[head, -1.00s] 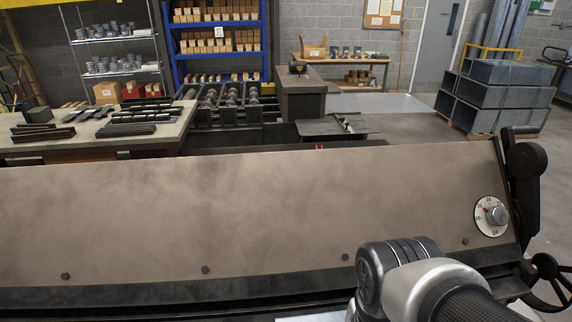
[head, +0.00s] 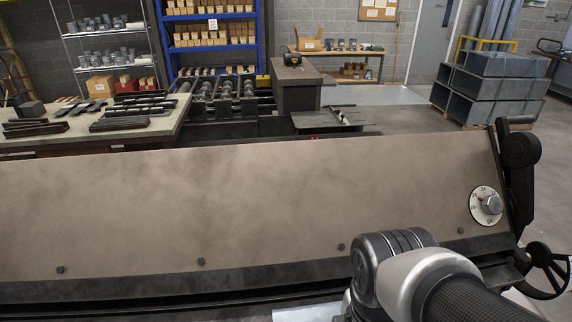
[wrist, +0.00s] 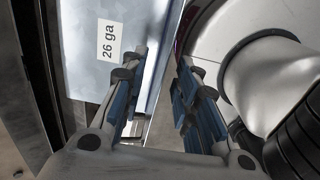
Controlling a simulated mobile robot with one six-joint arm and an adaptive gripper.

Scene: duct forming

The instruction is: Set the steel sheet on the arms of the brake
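The steel sheet (wrist: 135,45) is pale grey with a white "26 ga" label, at the upper middle of the wrist view. A light corner of it (head: 308,314) seems to show at the bottom edge of the head view. The brake (head: 230,205) is a long brown plate with dark edges across the head view. Its sheet arms cannot be made out. My fingers are hidden in the head view.
A gauge dial (head: 487,206) and a black handwheel (head: 545,270) sit at the brake's right end. Behind stand a bench with dark bars (head: 165,128), a blue shelf (head: 212,15) and stacked ducts (head: 495,90). Open floor lies at the right.

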